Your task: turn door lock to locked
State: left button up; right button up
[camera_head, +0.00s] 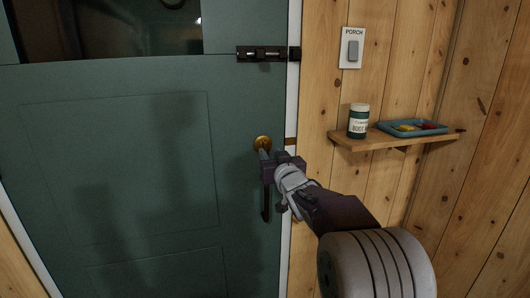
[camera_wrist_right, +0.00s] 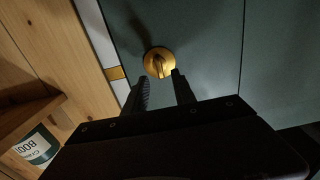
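The green door (camera_head: 110,180) fills the left of the head view. Its lock is a round brass knob (camera_head: 262,143) near the door's right edge. In the right wrist view the brass lock (camera_wrist_right: 159,62) shows a raised thumb-turn, lying roughly along the picture's vertical. My right gripper (camera_head: 264,158) is just below the lock in the head view. In the right wrist view its two fingers (camera_wrist_right: 158,84) are apart, with nothing between them, and their tips point towards the lock. I cannot tell whether they touch it. My left gripper is not in view.
A dark slide bolt (camera_head: 265,54) is mounted high on the door's edge. A dark door handle (camera_head: 265,205) is behind my right gripper. To the right, a wooden shelf (camera_head: 385,141) holds a canister (camera_head: 358,121) and a blue tray (camera_head: 387,131). A porch switch (camera_head: 352,48) is above.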

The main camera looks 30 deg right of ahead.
aim_at(266, 147)
jog(key=x, duration=0.5)
jog(key=shift+w, duration=0.15)
grip_shut()
